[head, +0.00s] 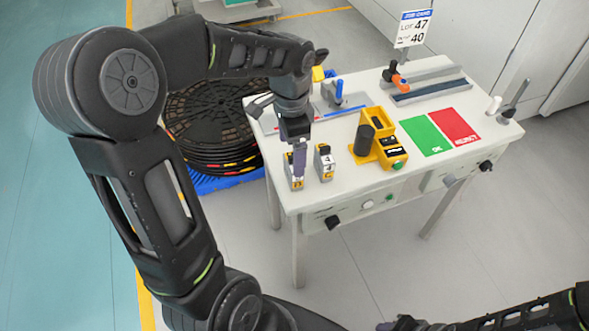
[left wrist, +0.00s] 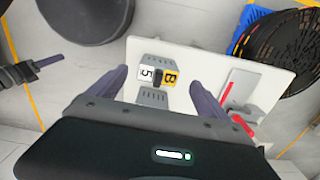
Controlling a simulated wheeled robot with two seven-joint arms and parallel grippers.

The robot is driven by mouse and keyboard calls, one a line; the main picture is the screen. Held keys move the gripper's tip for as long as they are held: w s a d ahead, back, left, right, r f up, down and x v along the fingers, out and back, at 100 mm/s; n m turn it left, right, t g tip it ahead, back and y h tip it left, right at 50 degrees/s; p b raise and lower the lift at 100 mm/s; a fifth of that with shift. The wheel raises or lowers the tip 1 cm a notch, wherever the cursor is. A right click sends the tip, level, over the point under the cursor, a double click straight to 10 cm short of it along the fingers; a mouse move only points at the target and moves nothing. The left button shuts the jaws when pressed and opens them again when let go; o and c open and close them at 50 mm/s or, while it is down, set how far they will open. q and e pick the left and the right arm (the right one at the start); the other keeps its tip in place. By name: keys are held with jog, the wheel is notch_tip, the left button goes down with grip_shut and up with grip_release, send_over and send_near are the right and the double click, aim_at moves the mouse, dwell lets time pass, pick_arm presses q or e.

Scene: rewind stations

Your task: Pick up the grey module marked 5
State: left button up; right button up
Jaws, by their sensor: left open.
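The grey module marked 5 (left wrist: 146,74) shows in the left wrist view with a white "5" label, a yellow "B" label and a dark knob between them. It stands on the white table near the front left corner. In the head view this module (head: 296,183) is partly covered by my left gripper (head: 298,160), which points down over it. In the left wrist view the open fingers of my left gripper (left wrist: 158,78) are on either side of the module, with gaps. My right gripper (head: 404,324) is at the bottom edge of the head view; its jaws are unclear.
A second grey module marked 4 (head: 325,163) stands close to the right of it. A yellow device with a black roller (head: 387,140), a green mat (head: 426,136) and a red mat (head: 456,126) are further right. Black reels (head: 215,120) are stacked left of the table (head: 350,192).

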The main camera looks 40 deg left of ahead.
pick_arm(q)
jog(key=shift+f, duration=0.7)
jog(key=shift+w+d+f+p, duration=0.15)
jog(key=shift+f+p, duration=0.3)
jog(key=shift+f, duration=2.15)
jog(key=c, duration=1.6)
jog(key=shift+r, duration=0.1)
notch_tip(320, 180, up, 10)
jog(key=shift+f+b, duration=0.1)
jog(key=shift+b, duration=0.2)
